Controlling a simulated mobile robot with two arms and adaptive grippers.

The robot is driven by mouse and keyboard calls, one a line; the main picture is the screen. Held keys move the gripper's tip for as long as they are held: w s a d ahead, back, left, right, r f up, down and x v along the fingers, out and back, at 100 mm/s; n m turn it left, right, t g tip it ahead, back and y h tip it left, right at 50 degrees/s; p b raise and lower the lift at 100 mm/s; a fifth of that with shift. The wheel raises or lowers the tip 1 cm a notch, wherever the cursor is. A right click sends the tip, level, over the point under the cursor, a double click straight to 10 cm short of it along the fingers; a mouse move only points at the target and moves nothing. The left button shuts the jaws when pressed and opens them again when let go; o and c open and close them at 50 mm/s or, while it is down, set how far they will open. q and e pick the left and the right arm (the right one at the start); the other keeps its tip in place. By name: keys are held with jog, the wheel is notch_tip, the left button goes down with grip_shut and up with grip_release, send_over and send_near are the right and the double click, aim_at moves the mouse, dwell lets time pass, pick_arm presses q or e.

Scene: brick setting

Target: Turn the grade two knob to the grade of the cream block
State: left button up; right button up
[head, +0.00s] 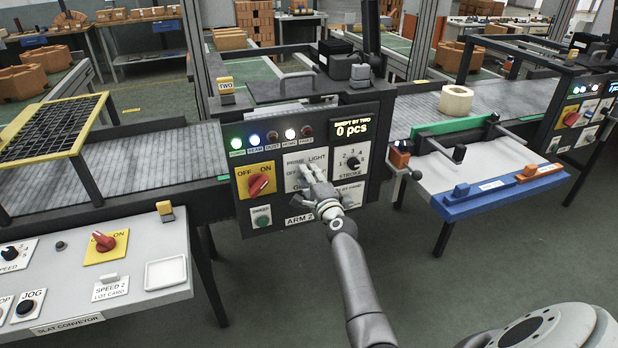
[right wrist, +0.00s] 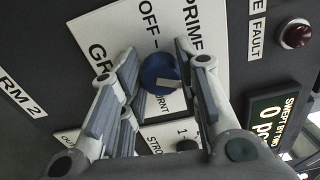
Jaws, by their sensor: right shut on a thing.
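The grade two knob (right wrist: 160,73) is a round blue knob with a light mark at its lower right in the right wrist view. OFF, PRIME and BURNT labels show around it; LIGHT shows in the head view. I cannot tell which label the mark points at. My right gripper (head: 314,184) is shut on the knob; its fingers stand on either side of it in the right wrist view (right wrist: 157,80). It mostly hides the knob in the head view. A cream block (head: 455,102), ring-like with a hole, lies on the right-hand conveyor. My left gripper is not in view.
On the same dark panel are a red OFF/ON switch (head: 258,184), a stroke knob (head: 352,162), a green button (head: 262,221), indicator lamps and a display (head: 353,127) reading 0 pcs. A slat conveyor console (head: 150,250) stands at left, a white-topped table (head: 490,165) at right.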

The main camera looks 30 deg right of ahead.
jog(key=o, duration=1)
jog(key=v, duration=1.2)
